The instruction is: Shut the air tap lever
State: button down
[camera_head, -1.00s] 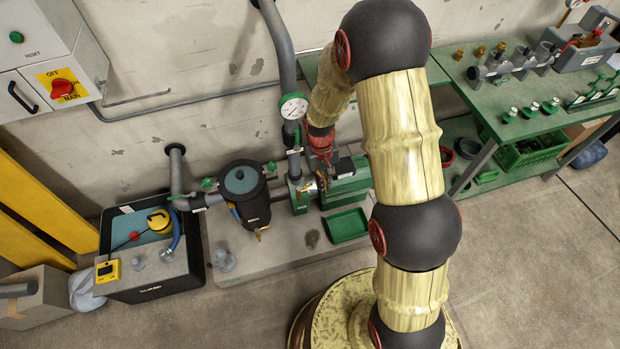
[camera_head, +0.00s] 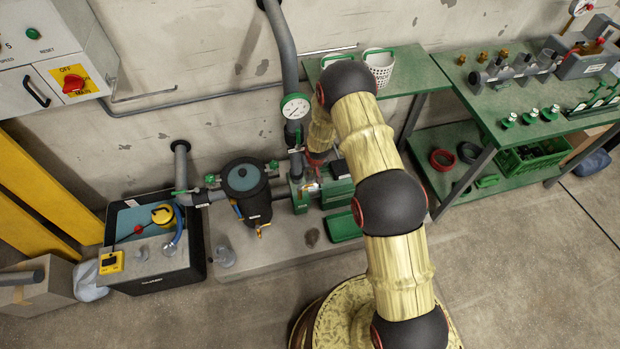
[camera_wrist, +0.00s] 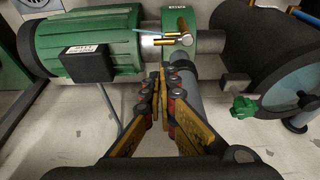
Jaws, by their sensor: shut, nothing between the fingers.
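A small brass fitting (camera_wrist: 170,42) with a thin pale blue bar (camera_wrist: 158,33), which looks like the air tap and its lever, sits by the green pump block (camera_wrist: 179,17) in the wrist view. The bar lies nearly level across the picture. My gripper (camera_wrist: 160,72) is shut and empty, its fingertips just below the fitting in the wrist view; I cannot tell whether they touch anything. In the head view my arm hides most of the gripper, and the pump block (camera_head: 298,194) shows beside it.
The green motor (camera_wrist: 88,42) is left of the fitting in the wrist view. The dark strainer tank (camera_wrist: 262,60) and a green valve handle (camera_wrist: 243,106) are right. In the head view a gauge (camera_head: 295,107) on the vertical pipe stands close to my arm. A green tray (camera_head: 345,227) lies in front.

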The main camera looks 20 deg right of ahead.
aim_at(306, 186)
dwell(0.3)
jog(key=b+x, duration=0.3)
jog(key=x, duration=0.7)
